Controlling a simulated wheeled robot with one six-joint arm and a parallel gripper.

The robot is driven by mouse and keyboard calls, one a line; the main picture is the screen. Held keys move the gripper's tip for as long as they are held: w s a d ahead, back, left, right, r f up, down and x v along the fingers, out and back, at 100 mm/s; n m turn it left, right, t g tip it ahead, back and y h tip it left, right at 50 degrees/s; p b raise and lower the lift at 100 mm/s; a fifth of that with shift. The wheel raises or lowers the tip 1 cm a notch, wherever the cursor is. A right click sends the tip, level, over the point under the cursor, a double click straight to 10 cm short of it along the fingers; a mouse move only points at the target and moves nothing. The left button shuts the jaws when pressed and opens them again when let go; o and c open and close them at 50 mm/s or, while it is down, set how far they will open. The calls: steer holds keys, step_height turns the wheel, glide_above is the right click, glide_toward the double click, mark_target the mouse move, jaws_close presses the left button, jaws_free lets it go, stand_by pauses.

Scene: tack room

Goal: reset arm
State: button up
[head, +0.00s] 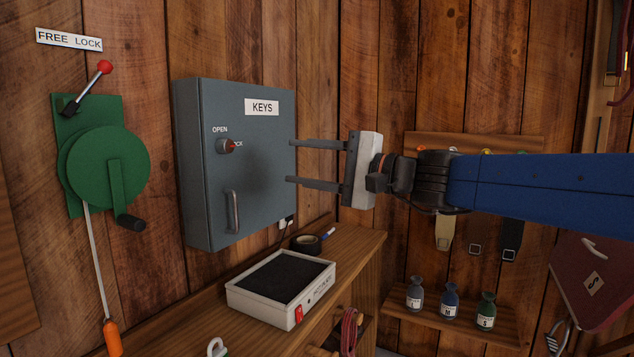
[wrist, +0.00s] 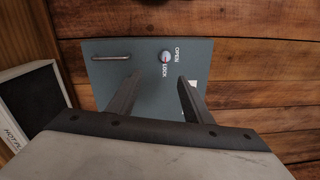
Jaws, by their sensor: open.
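My gripper (head: 290,161) is open and empty, its two dark fingers stretched to the left in the head view. In that view the fingertips overlap the right edge of a grey key cabinet (head: 205,170) on the wooden wall; I cannot tell whether they touch it. My blue arm comes in from the right. In the wrist view, my gripper (wrist: 158,88) has its fingers apart over the cabinet (wrist: 110,70), with nothing between them. The cabinet has a knob (head: 226,146) between OPEN and LOCK, and a vertical handle (head: 233,212). Its door looks shut.
A green crank winch (head: 105,170) with a red-tipped lever hangs at left. Below the cabinet, a white-framed hot plate (head: 280,285) and a tape roll (head: 306,243) sit on a wooden bench. Several bottles (head: 450,302) stand on a low shelf at right, under hanging straps.

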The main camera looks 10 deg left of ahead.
steer(key=s+d+f+n+h, duration=0.2)
steer(key=s+d+f+h, duration=0.3)
steer(key=d+f, duration=0.8)
steer(key=s+d+f+n+g+h, duration=0.1)
steer(key=s+d+f+n+h, duration=0.1)
steer(key=s+d+f+h, duration=0.4)
steer(key=s+d+f+n+g+h, duration=0.1)
steer(key=s+d+f+h, duration=0.5)
steer(key=s+d+f, duration=0.6)
steer(key=d+f+n, duration=0.1)
steer(key=d+f, duration=0.6)
steer(key=f, duration=0.1)
steer(key=shift+d+f, duration=0.25)
steer(key=shift+d, duration=0.15)
